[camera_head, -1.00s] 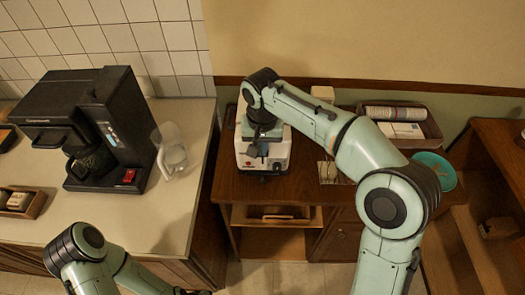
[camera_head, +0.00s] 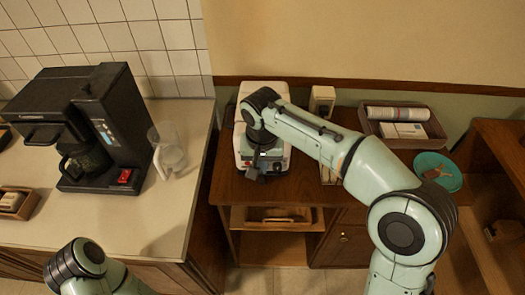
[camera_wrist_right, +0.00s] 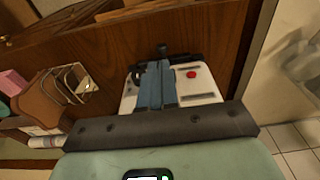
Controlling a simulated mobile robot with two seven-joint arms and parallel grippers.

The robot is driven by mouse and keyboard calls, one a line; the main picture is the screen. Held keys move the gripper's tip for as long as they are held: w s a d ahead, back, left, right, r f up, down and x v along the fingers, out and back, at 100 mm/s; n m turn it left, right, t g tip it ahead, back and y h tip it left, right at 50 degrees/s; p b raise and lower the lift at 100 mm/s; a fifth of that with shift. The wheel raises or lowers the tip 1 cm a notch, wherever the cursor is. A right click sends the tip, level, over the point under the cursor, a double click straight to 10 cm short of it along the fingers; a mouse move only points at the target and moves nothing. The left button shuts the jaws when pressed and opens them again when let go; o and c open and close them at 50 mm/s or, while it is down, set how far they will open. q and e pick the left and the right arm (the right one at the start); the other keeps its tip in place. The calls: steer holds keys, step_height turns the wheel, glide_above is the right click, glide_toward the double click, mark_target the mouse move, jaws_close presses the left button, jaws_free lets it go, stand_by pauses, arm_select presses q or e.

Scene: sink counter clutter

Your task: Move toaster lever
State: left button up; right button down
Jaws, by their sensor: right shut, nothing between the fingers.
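The white toaster (camera_head: 241,135) stands on the brown wooden cabinet, partly hidden under my right wrist. It also shows in the right wrist view (camera_wrist_right: 201,88), with a red button (camera_wrist_right: 191,74) on its front. A dark knob (camera_wrist_right: 163,49), apparently the lever, sticks out at its front end. My right gripper (camera_head: 257,172) is over the toaster's front end; its closed bluish fingers (camera_wrist_right: 156,68) point toward the knob with nothing between them. I cannot tell whether they touch it. My left arm shows at bottom left, but its gripper is out of frame.
A black coffee maker (camera_head: 125,125) and a clear jug (camera_head: 170,155) stand on the left counter. Right of the toaster are a tray (camera_head: 437,128) with packages and a teal plate (camera_head: 449,170). A bread-slice-shaped brown board (camera_wrist_right: 42,108) and wire rack (camera_wrist_right: 75,84) show in the wrist view.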

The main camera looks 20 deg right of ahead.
arm_select(q)
steer(key=shift+w, duration=0.15)
arm_select(e)
steer(key=shift+w, duration=0.25)
arm_select(q)
steer(key=w+r+p, duration=0.1)
steer(key=r, duration=0.1)
steer(key=w+r+p, duration=0.1)
steer(key=p, duration=0.1)
steer(key=shift+w+r, duration=0.3)
steer(key=shift+r, duration=0.1)
arm_select(e)
step_height(320, 180, up, 13)
steer(key=s, duration=0.1)
steer(key=shift+s+a+r, duration=0.15)
steer(key=shift+s+r, duration=0.05)
steer(key=shift+s, duration=0.05)
steer(key=shift+f, duration=0.1)
